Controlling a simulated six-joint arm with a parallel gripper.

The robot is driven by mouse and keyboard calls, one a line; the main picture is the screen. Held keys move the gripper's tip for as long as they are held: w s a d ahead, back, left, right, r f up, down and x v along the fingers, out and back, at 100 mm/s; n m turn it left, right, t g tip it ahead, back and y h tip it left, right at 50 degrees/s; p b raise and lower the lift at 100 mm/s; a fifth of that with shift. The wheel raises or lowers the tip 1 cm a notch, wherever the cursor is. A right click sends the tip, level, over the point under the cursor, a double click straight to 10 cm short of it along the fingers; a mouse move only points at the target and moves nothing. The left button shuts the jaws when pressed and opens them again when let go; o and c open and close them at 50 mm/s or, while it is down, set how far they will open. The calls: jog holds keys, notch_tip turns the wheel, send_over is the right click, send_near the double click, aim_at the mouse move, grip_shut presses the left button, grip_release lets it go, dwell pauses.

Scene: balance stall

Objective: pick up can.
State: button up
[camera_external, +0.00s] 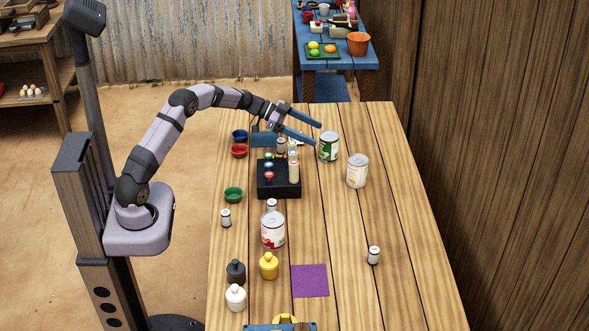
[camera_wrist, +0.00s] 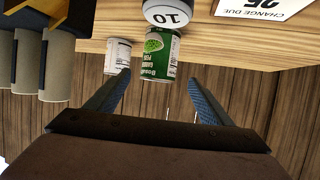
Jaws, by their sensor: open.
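A green-labelled can (camera_external: 329,147) stands upright on the wooden table, towards its far end. A can with a pale label (camera_external: 358,170) stands to its right and nearer the camera, and a can with a red and white label (camera_external: 273,229) stands nearer the front. My gripper (camera_external: 317,133) is open and empty, its fingers pointing towards the green can. In the wrist view, the green can (camera_wrist: 160,58) appears between and beyond my fingertips (camera_wrist: 158,78). The pale can (camera_wrist: 118,56) is beside it at left. Contact with the green can cannot be told.
A round piece marked 10 (camera_wrist: 168,14) and a "change due" card (camera_wrist: 262,6) are near the green can in the wrist view. The table's right side is mostly clear, except a small weight (camera_external: 374,255).

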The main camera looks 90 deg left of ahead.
aim_at(322, 140)
jog(key=shift+p+x, duration=1.15)
jog(key=shift+x, duration=1.55)
jog(key=shift+s+d+f, duration=0.1)
jog(key=shift+f, duration=0.05)
jog(key=c, duration=1.6)
jog(key=shift+r+b, duration=1)
jog(key=shift+r, duration=4.1)
